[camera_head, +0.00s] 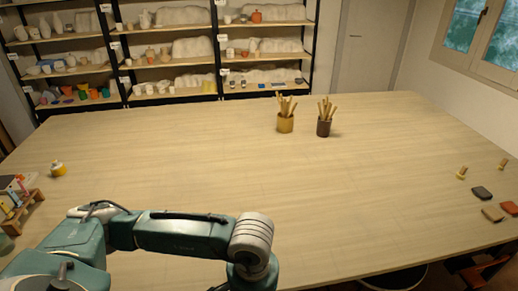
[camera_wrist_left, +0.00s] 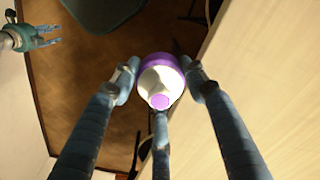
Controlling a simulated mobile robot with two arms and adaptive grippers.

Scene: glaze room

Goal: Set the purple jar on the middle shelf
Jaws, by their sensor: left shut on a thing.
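The purple jar (camera_wrist_left: 154,63) shows in the left wrist view, with a purple rim, a whitish top and a purple knob. My left gripper (camera_wrist_left: 160,73) has its fingers closed around it, over the floor beside the table edge. In the head view my left arm reaches in from the left, but its gripper and the jar are out of sight. The shelf rack stands at the back left, with its middle shelf (camera_head: 150,64) carrying pale pots and other small ware. My right gripper (camera_wrist_left: 42,36) shows at the upper left of the left wrist view, empty, with its fingers spread.
The wide wooden table (camera_head: 210,130) is mostly bare. A small yellow-based item (camera_head: 57,170) and a wooden rack (camera_head: 22,212) are at left. Small blocks (camera_head: 482,193) lie at right.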

